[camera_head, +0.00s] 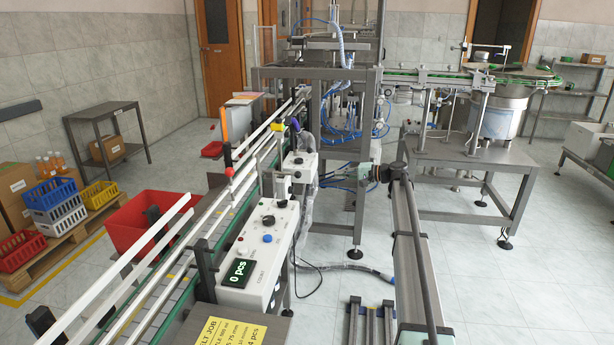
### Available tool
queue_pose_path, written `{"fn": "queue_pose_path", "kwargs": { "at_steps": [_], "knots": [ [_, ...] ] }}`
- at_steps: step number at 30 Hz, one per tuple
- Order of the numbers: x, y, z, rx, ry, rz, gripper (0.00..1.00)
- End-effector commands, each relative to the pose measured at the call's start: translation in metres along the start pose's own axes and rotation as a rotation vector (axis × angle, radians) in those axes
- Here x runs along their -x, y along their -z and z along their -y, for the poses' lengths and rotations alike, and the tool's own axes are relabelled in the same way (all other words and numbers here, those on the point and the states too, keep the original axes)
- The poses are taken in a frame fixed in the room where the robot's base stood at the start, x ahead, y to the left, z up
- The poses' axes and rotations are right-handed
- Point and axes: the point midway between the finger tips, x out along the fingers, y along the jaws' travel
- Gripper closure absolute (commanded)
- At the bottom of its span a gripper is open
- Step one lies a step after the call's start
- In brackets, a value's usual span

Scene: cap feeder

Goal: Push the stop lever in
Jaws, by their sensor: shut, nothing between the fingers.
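A thin upright lever with a red ball knob (229,172) stands beside the conveyor, left of the grey control box; it looks like the stop lever. Its lower end is small, and I cannot tell how far in it sits. My gripper (370,173) is small and dark at the far end of my arm, in front of the machine frame. It points left, shut and empty. It is well to the right of the lever and apart from it, with the control boxes between them. Its fingertips are hard to make out against the frame.
The conveyor (190,245) runs along the left with white guide rails. A control box (262,240) reads "0 pcs"; a smaller box (300,163) stands behind it. The steel machine frame (258,110) and blue hoses are close behind my gripper. A red crate (130,240) is left.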

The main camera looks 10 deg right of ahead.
Motion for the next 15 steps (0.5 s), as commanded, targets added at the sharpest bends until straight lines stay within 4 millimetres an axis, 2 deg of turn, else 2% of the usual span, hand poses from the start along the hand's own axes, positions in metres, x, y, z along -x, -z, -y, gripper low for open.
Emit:
{"fn": "queue_pose_path", "kwargs": {
  "at_steps": [8, 15],
  "knots": [
    [-0.009, 0.0, 0.0, 0.0, -0.002, 0.001, 1.0],
    [-0.046, 0.001, 0.002, 0.001, -0.002, 0.002, 1.0]
  ]
}}
